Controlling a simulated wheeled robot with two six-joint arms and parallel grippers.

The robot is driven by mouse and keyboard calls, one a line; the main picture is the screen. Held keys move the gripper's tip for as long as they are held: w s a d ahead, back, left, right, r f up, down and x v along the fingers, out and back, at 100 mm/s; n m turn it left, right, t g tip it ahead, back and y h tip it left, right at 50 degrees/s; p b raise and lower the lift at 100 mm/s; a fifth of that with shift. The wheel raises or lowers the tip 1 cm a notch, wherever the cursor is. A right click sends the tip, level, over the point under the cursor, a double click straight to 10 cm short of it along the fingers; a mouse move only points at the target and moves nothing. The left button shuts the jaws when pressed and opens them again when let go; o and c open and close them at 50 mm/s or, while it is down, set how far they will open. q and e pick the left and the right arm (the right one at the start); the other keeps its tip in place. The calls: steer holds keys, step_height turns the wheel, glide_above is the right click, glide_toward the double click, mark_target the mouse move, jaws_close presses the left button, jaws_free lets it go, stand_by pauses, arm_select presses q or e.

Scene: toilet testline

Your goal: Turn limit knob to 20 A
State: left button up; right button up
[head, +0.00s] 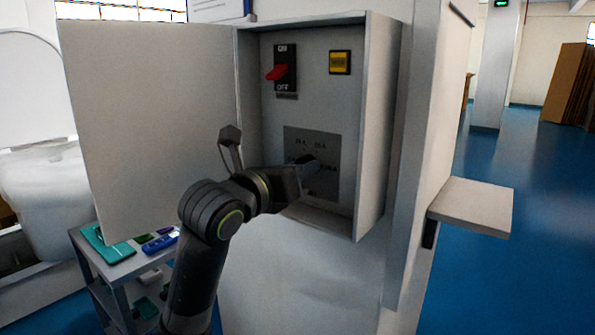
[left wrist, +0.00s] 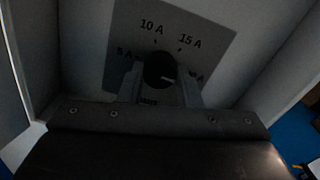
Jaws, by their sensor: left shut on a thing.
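The limit knob (left wrist: 158,66) is a dark round knob on a grey dial plate (left wrist: 205,25) inside an open wall cabinet. The left wrist view shows 5 A at left, 10 A and 15 A above, and a partly hidden label at right. A short pale mark on the knob points right, slightly downward, roughly toward that right label. My left gripper (left wrist: 159,88) is shut on the knob, one finger on each side. In the head view my left gripper (head: 300,178) reaches into the cabinet and hides much of the dial plate (head: 328,145). My right gripper is not seen.
The cabinet door (head: 150,120) stands open at left. A red-handled ON/OFF switch (head: 284,68) and a yellow button (head: 340,62) sit above the dial. A cart (head: 120,262) with small items stands lower left. A small shelf (head: 472,205) juts out at right.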

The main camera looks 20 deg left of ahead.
arm_select(q)
steer(key=shift+f, duration=0.15)
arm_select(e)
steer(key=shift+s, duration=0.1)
arm_select(q)
steer(key=o, duration=0.9)
steer(key=shift+o, duration=0.4)
arm_select(e)
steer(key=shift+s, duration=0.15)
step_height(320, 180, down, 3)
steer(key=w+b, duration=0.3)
steer(key=b, duration=0.2)
arm_select(q)
steer(key=b+v, duration=0.6)
steer(key=v, duration=1.1)
steer(key=shift+s, duration=0.2)
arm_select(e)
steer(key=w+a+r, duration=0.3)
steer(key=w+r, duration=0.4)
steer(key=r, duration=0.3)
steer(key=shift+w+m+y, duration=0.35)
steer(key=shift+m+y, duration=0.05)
